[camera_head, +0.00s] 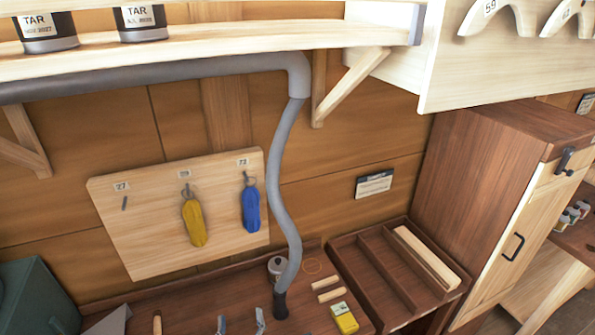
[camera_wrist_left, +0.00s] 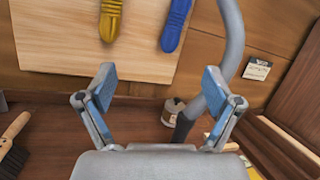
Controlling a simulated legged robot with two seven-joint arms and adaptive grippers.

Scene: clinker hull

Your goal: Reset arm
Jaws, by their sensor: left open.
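My left gripper (camera_head: 241,322) shows only by its two fingertips at the bottom edge of the head view, over the dark wooden bench top (camera_head: 180,302). In the left wrist view the gripper (camera_wrist_left: 158,92) has its blue-padded fingers spread wide with nothing between them. My right gripper is in neither view.
A grey hose (camera_head: 283,200) comes down to the bench just right of the left gripper. A small can (camera_wrist_left: 172,108) stands beside it. A yellow box (camera_head: 344,318), a divided tray (camera_head: 375,272) and a cabinet (camera_head: 480,190) are to the right. A shelf (camera_head: 220,45) crosses above.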

